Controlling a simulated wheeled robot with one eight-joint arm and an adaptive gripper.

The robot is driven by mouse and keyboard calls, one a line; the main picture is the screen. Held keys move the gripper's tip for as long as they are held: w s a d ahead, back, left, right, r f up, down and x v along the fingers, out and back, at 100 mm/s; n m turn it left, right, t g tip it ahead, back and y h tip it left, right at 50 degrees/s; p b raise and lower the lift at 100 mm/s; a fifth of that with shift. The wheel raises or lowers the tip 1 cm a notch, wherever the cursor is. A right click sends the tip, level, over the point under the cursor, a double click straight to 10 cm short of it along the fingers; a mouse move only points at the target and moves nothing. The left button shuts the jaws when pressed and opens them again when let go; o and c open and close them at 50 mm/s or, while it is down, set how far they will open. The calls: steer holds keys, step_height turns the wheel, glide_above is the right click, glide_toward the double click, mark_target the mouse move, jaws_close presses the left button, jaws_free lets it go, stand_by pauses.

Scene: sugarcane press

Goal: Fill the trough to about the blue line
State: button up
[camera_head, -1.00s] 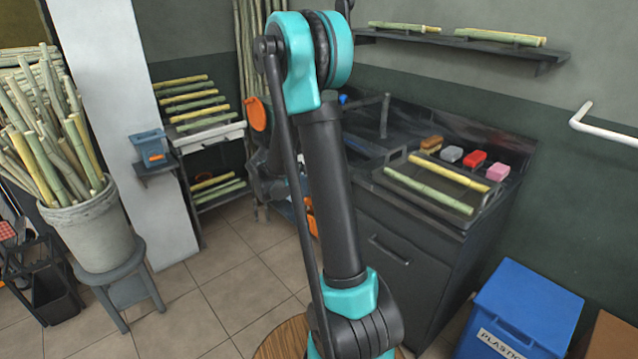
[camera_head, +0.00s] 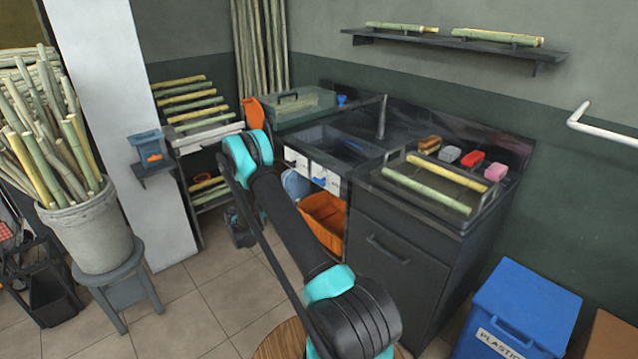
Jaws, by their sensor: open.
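A dark sink basin (camera_head: 338,146) is set in the black counter by the back wall, with a tall tap (camera_head: 382,118) at its right. The basin looks like the trough, but I cannot make out a blue line or a water level in it. My arm's elbow stands in front of the counter's left end. My gripper (camera_head: 242,230) shows small and dark, low behind my arm and above the floor, left of the orange bin. It is open, apart from the basin, with no object visible in it. Its fingers are partly hidden.
A tray with cane pieces (camera_head: 470,208) and several coloured sponges (camera_head: 472,158) lie right of the sink. An orange bin (camera_head: 325,218) stands under it. A cane-filled bucket (camera_head: 88,232) on a stool is at left; a blue bin (camera_head: 525,305) is front right. Floor between is clear.

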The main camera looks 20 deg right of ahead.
mark_target(319, 180)
steer(key=x, duration=1.7)
steer(key=shift+w+f, duration=0.1)
steer(key=shift+w, duration=0.05)
steer(key=c, duration=1.2)
